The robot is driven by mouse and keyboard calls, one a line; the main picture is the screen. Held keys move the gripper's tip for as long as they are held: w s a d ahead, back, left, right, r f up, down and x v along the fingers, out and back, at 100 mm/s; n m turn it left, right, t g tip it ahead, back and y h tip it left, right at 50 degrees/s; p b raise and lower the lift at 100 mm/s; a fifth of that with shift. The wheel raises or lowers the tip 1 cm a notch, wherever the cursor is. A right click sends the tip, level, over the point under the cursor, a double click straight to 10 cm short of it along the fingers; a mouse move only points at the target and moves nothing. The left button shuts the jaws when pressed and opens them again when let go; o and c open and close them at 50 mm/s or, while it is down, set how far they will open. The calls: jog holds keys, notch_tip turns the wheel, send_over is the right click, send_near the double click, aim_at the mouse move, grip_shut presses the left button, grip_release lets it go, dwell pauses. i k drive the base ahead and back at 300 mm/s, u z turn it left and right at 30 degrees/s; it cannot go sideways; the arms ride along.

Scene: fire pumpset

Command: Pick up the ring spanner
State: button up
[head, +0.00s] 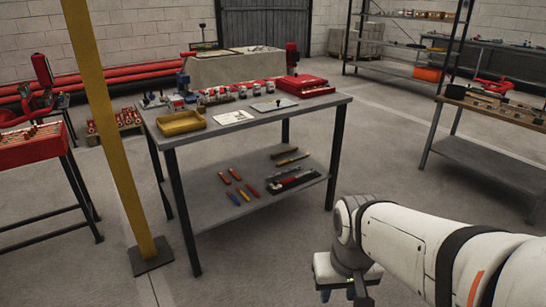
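I cannot make out a ring spanner for certain. The grey two-level workbench (235,128) stands in the middle of the head view, with small tools and parts on it. Several small hand tools with red, blue and yellow handles (234,197) lie on its lower shelf (205,205), too small to identify surely. My gripper (342,296) hangs at the bottom edge, right of and nearer than the workbench, apart from it. Its fingers are partly cut off by the frame edge, so its opening is unclear.
A yellow tray (181,123), a flat light plate (233,117) and a red case (304,86) sit on the bench top. A yellow post (105,130) stands at left front. A second bench (490,150) is at right. Open concrete floor (385,165) lies between the benches.

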aim_at(285, 172)
jog(key=z, duration=0.35)
jog(key=i, duration=0.85)
jog(key=z, duration=0.35)
jog(key=i, duration=1.2)
jog(key=u, duration=0.4)
jog(key=k, duration=0.4)
jog(key=u, duration=0.2)
jog(key=i, duration=0.45)
jog(key=z, duration=0.05)
